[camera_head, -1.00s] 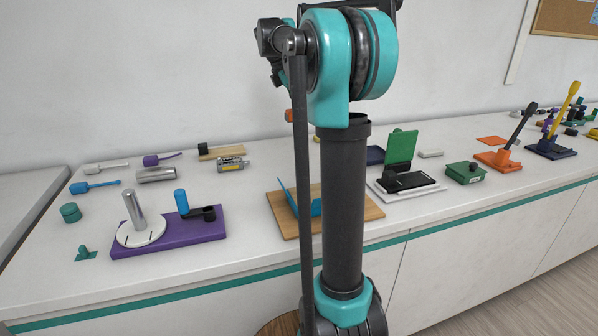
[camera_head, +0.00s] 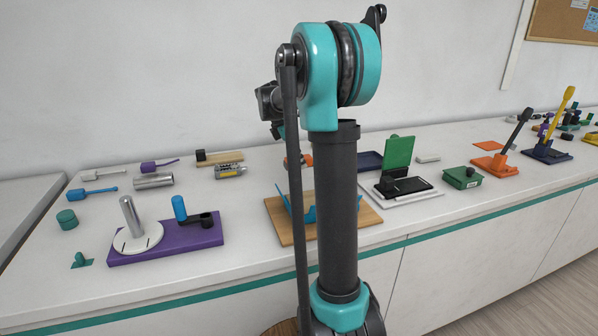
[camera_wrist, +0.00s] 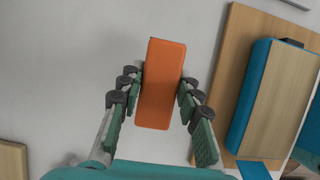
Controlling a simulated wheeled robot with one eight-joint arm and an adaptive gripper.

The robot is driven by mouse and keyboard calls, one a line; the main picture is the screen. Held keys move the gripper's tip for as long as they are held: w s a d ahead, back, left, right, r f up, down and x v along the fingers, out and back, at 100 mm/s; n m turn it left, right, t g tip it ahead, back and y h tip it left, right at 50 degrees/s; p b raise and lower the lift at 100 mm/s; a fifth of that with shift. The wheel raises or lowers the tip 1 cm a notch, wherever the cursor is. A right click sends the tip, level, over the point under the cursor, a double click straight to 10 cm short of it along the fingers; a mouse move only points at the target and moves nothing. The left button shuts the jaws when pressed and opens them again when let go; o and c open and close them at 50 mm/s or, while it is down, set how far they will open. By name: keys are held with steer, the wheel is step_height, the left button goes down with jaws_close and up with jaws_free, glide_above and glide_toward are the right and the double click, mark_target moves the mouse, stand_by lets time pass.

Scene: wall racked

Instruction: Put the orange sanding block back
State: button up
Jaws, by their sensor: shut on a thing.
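The orange sanding block (camera_wrist: 162,84) is between the two finger pads of my gripper (camera_wrist: 162,100) in the wrist view. The pads press on its long sides, and the block hangs over bare white counter. In the head view an orange bit (camera_head: 306,160), seemingly the block, shows beside my thin arm rod; the gripper is mostly hidden behind my arm. A wooden board (camera_head: 278,222) with blue upright parts (camera_head: 310,214) stands on the counter, partly hidden by my arm. In the wrist view the board (camera_wrist: 238,45) and a blue piece with a wooden face (camera_wrist: 256,90) lie right of the block.
A purple base (camera_head: 150,253) with a white disc and metal post stands at the left. A wooden strip (camera_head: 228,156) and a labelled cylinder (camera_head: 231,170) lie behind. A green upright panel (camera_head: 398,151) stands right of my arm. White counter (camera_head: 245,190) is clear left of the board.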

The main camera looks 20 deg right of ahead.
mark_target(299, 180)
steer(key=shift+f, duration=2.35)
steer(key=shift+f, duration=0.3)
steer(key=o, duration=1.2)
